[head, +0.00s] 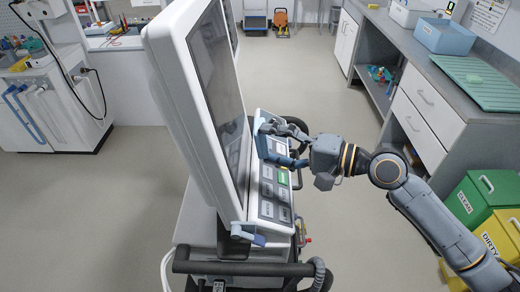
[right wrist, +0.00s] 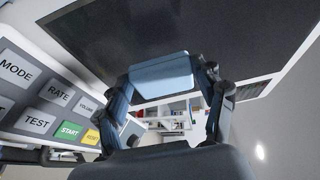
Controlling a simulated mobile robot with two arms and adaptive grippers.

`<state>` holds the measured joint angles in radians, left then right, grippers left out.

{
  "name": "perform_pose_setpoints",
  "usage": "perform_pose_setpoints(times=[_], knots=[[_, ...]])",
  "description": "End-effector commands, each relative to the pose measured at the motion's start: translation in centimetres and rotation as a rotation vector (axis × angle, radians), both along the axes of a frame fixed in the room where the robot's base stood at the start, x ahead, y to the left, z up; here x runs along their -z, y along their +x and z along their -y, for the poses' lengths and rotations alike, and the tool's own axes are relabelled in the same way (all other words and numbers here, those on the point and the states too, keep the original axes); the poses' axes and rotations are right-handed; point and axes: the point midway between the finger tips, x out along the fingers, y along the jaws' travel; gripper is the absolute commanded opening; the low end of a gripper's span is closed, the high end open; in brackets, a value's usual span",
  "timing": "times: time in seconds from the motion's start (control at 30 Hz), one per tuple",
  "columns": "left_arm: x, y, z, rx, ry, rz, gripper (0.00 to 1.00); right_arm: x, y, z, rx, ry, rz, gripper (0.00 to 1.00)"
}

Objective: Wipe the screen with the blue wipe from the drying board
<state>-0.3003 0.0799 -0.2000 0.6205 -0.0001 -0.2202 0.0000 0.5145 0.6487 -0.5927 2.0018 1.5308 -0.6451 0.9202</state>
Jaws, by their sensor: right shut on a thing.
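The screen (head: 215,85) is a dark panel in a white frame on a ventilator stand, seen at a steep angle in the head view. It also fills the top of the right wrist view (right wrist: 200,25). My right gripper (head: 270,143) is beside the screen's lower right edge, above the button panel. In the right wrist view its fingers are shut on the blue wipe (right wrist: 160,75), a folded pad. The wipe overlaps the screen's lower part in that view; I cannot tell whether they touch. The green ribbed drying board (head: 480,82) lies on the right counter. My left gripper is not in view.
The button panel (head: 268,190) slopes out below the screen, with a hose and rail around the stand. A blue bin (head: 445,36) stands on the counter. Green CLEAN (head: 468,203) and yellow DIRTY (head: 500,238) bins stand at right.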

Motion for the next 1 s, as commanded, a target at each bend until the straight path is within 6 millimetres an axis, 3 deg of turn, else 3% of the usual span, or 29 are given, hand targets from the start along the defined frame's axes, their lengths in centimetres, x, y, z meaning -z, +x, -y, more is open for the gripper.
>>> perform_pose_setpoints(times=[0.13, 0.57, 1.0], knots=[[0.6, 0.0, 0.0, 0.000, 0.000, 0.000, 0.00, 0.0, 0.0, 1.0, 0.000, -0.001, 0.001, 0.44], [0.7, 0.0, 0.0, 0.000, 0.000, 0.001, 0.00, -0.1, 0.0, 1.5, 0.001, -0.001, 0.001, 0.44], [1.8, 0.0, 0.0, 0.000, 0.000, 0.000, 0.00, -0.6, 0.0, 4.2, 0.000, -0.001, 0.002, 0.44]])
